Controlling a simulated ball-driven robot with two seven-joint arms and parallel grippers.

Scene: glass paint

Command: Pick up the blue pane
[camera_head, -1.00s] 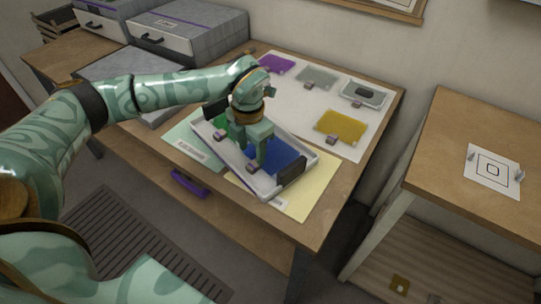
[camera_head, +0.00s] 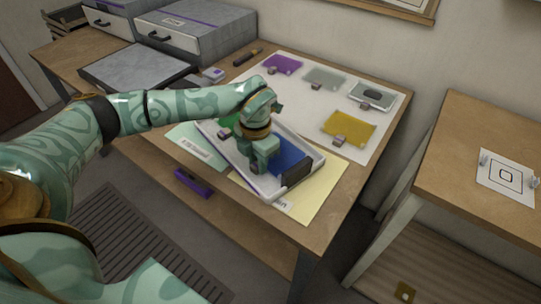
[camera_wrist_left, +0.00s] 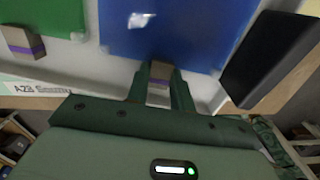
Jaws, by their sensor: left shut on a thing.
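The blue pane (camera_head: 291,156) lies in the right part of a white tray (camera_head: 318,157). It also fills the top middle of the left wrist view (camera_wrist_left: 180,35). My left gripper (camera_head: 258,166) is over the tray at the pane's near left edge. In the left wrist view its fingers (camera_wrist_left: 159,84) are shut on the small grey and purple tab (camera_wrist_left: 159,80) at the pane's edge. The pane looks flat in the tray; I cannot tell whether it is lifted. My right gripper is not in view.
A green pane (camera_head: 230,121) lies in the same tray, with a dark block (camera_head: 298,172) at the tray's right end. Purple (camera_head: 284,64), grey (camera_head: 325,78) and yellow (camera_head: 350,127) panes lie on a white sheet behind. A side table (camera_head: 465,150) stands at right.

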